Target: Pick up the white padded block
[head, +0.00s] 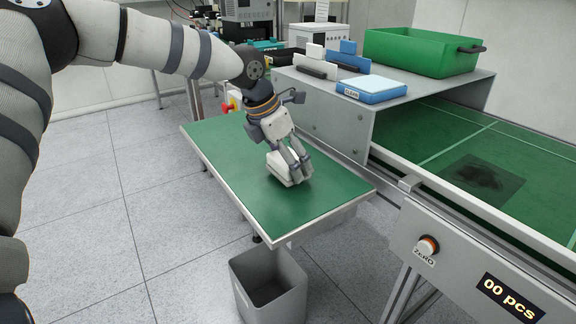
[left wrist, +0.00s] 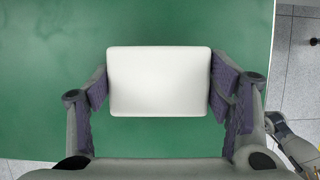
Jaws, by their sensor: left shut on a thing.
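The white padded block (head: 279,170) is at my left gripper, over the green-topped table (head: 225,152). My left gripper (head: 291,166) points down and is shut on the block. In the left wrist view the block (left wrist: 160,82) is a pale rectangle with rounded corners, between the two padded fingers of my left gripper (left wrist: 160,90). The fingers touch its left and right sides. I cannot tell whether the block rests on the table or is slightly raised. My right gripper is not in the head view.
A grey open bin (head: 270,289) stands on the floor below the table's front edge. A grey raised shelf (head: 340,109) to the right holds a green crate (head: 421,53) and a blue-and-white block (head: 372,89). Bare green tabletop surrounds the block.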

